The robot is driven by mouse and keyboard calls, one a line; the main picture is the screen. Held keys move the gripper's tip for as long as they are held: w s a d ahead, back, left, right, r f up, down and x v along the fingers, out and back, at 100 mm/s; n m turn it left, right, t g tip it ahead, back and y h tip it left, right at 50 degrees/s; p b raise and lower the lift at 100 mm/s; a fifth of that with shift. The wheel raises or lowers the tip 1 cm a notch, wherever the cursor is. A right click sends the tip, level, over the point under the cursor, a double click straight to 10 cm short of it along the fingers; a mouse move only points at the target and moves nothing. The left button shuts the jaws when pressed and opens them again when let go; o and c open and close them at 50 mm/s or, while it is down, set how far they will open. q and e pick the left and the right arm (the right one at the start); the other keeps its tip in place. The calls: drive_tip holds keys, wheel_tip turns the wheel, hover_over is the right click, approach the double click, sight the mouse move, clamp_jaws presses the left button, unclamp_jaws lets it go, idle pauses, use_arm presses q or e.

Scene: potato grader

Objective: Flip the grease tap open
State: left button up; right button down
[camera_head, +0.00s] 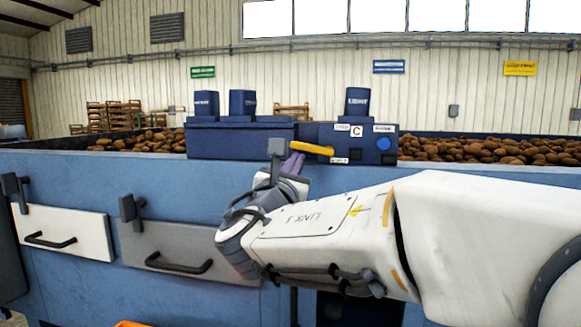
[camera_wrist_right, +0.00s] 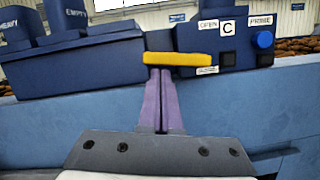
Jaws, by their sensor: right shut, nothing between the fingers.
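The grease tap is a yellow lever (camera_head: 312,148) on the front of a dark blue box (camera_head: 340,137) marked C. The lever points left and lies nearly level, dipping slightly to the right in the head view. In the right wrist view the lever (camera_wrist_right: 177,58) lies across, just beyond my fingertips. My right gripper (camera_head: 294,160) has purple fingers, shut with nothing between them. In the right wrist view the fingertips (camera_wrist_right: 160,70) are at the lever's lower edge near its left end; I cannot tell whether they touch. My left gripper is not in view.
A blue button (camera_head: 383,143) sits right of the lever. A longer blue housing (camera_head: 240,140) with capped canisters stands left. Potatoes (camera_head: 490,150) lie behind the blue wall on both sides. Drawers with black handles (camera_head: 180,264) are at lower left.

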sight(296, 145)
drive_tip(key=shift+a+r+m+h+b, duration=0.1)
drive_tip(key=shift+r+m+h+b, duration=0.2)
drive_tip(key=shift+m+b, duration=0.45)
drive_tip(key=m+b, duration=0.1)
drive_tip(key=m, duration=0.1)
drive_tip(key=r+m+g+b, duration=0.1)
drive_tip(key=b, duration=0.1)
drive_tip(key=shift+m+h, duration=0.35)
drive_tip(key=shift+h, duration=0.05)
drive_tip(key=m, duration=0.1)
drive_tip(key=r+m+b, duration=0.1)
drive_tip(key=m, duration=0.1)
drive_tip(key=shift+r+g+h, duration=0.3)
drive_tip(key=shift+s+d+r+m+g+b, duration=0.15)
drive_tip(key=shift+d+r+m+g+b, duration=0.35)
drive_tip(key=shift+m, duration=1.15)
drive_tip(key=shift+s+d+r+m+g+b, duration=0.1)
drive_tip(key=shift+d+r+m+g+b, duration=0.5)
drive_tip(key=shift+m, duration=1)
drive_tip(key=shift+s+d+r+m+g+b, duration=0.15)
drive_tip(key=shift+d+r+m, duration=0.45)
drive_tip(key=shift+m, duration=1.05)
drive_tip(key=shift+a+r, duration=0.15)
drive_tip(key=shift+r, duration=0.05)
